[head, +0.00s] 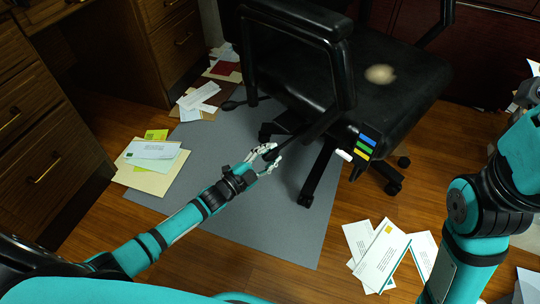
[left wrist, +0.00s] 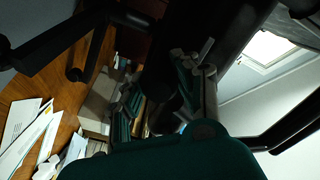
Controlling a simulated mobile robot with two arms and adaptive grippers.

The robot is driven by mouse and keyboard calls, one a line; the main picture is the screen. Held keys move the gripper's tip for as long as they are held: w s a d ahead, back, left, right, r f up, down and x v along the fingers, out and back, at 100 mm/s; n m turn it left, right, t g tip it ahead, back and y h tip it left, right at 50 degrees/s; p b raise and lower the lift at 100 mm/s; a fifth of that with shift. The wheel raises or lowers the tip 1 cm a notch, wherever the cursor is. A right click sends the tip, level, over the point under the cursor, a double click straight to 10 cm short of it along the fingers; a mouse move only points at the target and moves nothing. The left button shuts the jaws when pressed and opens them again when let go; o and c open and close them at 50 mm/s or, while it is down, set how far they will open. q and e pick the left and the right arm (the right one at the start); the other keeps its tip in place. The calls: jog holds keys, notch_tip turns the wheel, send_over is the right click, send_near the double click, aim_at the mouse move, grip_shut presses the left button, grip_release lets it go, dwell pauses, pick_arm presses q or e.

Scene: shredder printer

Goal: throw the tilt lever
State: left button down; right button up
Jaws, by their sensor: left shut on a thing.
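The black office chair (head: 385,85) stands at the upper middle of the head view. A dark lever-like bar (head: 318,127) slants from under its seat down to the left; I take it for the tilt lever. My left gripper (head: 270,156) is below the chair's near side, its pale fingers closed around the dark end of this bar. In the left wrist view, the left gripper's fingers (left wrist: 160,92) stand on both sides of a dark part, but shadow hides the contact. A white-tipped piece (head: 343,155) sticks out farther right under the seat. My right arm shows at the right; its gripper is not seen.
A grey mat (head: 235,225) lies under the chair on the wooden floor. Paper piles lie at the left (head: 150,162) and at the lower right (head: 380,253). Wooden drawers (head: 35,120) stand at the left. The chair's base legs (head: 315,178) spread close to my left gripper.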

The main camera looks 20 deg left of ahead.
pick_arm(q)
jog(key=shift+s+f, duration=0.1)
jog(key=shift+f, duration=0.2)
jog(key=c, duration=0.9)
grip_release()
jog(key=shift+c, duration=0.2)
jog(key=v, duration=1.2)
